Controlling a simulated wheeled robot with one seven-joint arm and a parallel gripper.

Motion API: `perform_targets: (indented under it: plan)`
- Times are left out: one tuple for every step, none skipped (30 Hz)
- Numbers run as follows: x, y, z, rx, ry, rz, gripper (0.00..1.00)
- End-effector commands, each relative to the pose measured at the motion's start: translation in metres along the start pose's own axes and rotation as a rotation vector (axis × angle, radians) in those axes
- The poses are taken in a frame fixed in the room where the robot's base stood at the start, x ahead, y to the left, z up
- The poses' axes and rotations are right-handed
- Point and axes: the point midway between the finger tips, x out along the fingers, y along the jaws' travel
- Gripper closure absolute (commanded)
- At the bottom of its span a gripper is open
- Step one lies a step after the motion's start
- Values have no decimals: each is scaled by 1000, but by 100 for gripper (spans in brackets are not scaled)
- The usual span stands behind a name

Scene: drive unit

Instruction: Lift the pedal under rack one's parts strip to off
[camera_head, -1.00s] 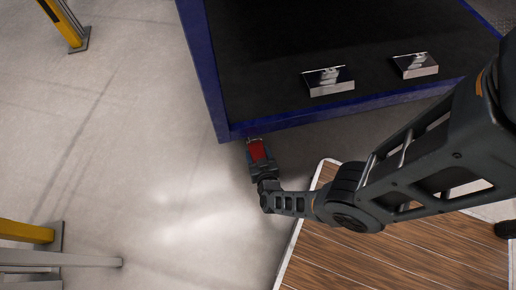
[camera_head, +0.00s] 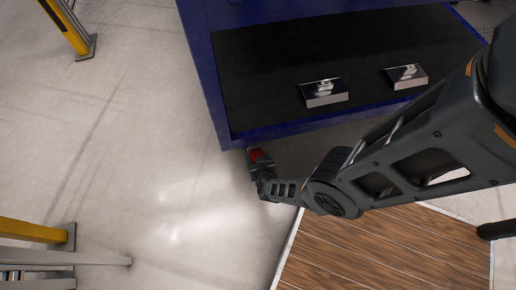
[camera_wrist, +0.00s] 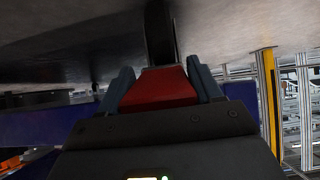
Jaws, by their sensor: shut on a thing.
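A red pedal (camera_head: 256,154) shows just below the front left corner of the blue rack in the head view. In the wrist view the red pedal (camera_wrist: 161,88) sits between the two fingers, with a dark arm or bracket behind it. My gripper (camera_head: 257,158) is at the pedal, and in the wrist view my gripper (camera_wrist: 163,86) has a finger against each side of it. The gripper is shut on the pedal. The pedal's mount is mostly hidden by the rack edge and my gripper.
The blue rack (camera_head: 207,84) has a dark shelf with two metal blocks (camera_head: 323,92) (camera_head: 404,77) on it. A wood-planked platform (camera_head: 390,250) is below my arm. Yellow posts (camera_head: 68,27) stand at left. The floor left of the rack is clear.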

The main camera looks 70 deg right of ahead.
Motion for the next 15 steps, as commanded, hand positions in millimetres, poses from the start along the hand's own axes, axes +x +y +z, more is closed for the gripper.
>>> perform_targets:
  plan:
    - [-1,0,0,0,1,0,90]
    - [-1,0,-1,0,1,0,90]
    - [-1,0,-1,1,1,0,90]
    - [-1,0,-1,1,2,0,90]
    - [-1,0,-1,1,2,0,34]
    - [0,0,-1,1,2,1,30]
    - [0,0,-1,1,2,1,27]
    - [0,0,-1,1,2,1,24]
    - [0,0,-1,1,2,1,20]
    - [0,0,-1,1,2,1,18]
    - [0,0,-1,2,2,1,15]
    - [0,0,-1,2,2,1,15]
    - [0,0,-1,2,2,1,15]
    - [0,0,-1,2,2,1,15]
    - [0,0,-1,2,2,1,15]
